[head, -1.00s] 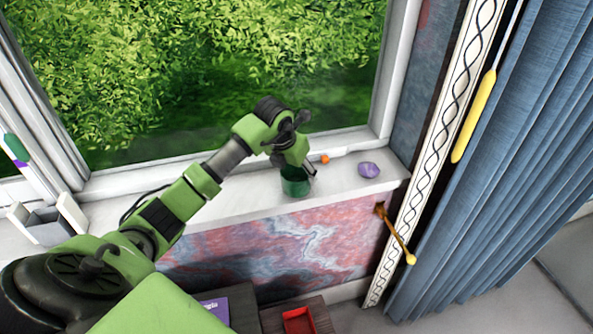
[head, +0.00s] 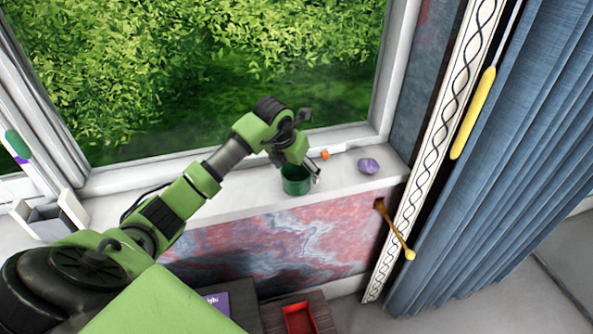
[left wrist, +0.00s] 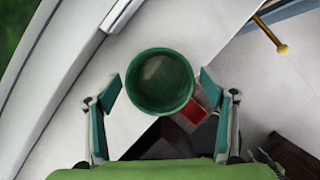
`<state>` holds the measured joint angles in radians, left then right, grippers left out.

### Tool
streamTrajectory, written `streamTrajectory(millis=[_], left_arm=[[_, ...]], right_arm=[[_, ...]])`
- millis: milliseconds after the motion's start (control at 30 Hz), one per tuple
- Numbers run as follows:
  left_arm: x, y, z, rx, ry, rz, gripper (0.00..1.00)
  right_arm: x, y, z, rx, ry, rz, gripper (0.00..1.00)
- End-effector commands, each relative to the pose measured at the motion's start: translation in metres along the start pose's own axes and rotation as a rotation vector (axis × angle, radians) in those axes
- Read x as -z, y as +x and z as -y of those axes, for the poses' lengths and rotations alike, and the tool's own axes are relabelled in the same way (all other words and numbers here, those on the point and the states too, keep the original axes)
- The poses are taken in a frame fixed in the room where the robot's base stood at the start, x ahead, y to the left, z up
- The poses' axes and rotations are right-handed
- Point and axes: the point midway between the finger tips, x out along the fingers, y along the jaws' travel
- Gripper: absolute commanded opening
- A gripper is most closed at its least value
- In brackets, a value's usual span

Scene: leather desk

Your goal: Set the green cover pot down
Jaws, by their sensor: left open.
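The green cover pot (head: 296,182) stands upright on the white window sill (head: 235,200), near its front edge. In the left wrist view the pot (left wrist: 160,107) is seen from above with its round mouth open, and it looks empty. My left gripper (head: 314,172) is at the pot's rim in the head view. In the left wrist view the left gripper (left wrist: 160,84) is open, one finger on each side of the pot, with a gap showing on both sides. My right gripper is not in view.
A purple stone-like object (head: 369,166) and a small orange object (head: 325,155) lie on the sill to the right. A white divided holder (head: 48,218) stands at the sill's left. Below are a red tray (head: 299,318) and a yellow-brown hook (head: 396,230) on the wall.

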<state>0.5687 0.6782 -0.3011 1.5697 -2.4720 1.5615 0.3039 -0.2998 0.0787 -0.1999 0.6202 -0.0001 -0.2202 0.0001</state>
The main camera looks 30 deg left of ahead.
Motion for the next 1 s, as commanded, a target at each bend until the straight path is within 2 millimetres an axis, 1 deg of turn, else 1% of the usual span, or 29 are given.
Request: streamTrajectory(millis=[167, 300, 400, 500, 600, 700, 1000], left_arm=[[-0.001, -0.032, -0.002, -0.004, 0.002, 0.008, 0.76], [-0.001, -0.064, -0.001, -0.003, 0.001, 0.008, 0.76], [-0.001, -0.083, -0.001, -0.003, 0.001, 0.007, 0.76], [-0.001, -0.099, -0.001, -0.003, 0.001, 0.005, 0.76], [0.000, -0.108, -0.001, -0.001, -0.001, 0.003, 0.76], [0.000, -0.114, 0.000, -0.002, 0.000, 0.003, 0.76], [0.000, -0.115, 0.000, 0.000, 0.000, 0.002, 0.76]], right_arm=[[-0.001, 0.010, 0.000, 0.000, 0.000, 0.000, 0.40], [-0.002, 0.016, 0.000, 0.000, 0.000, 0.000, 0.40], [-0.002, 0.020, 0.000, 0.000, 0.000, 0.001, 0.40], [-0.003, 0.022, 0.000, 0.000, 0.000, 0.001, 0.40], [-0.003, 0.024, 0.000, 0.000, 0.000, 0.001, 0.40], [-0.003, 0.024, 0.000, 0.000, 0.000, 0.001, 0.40], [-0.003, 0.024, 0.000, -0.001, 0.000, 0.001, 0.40]])
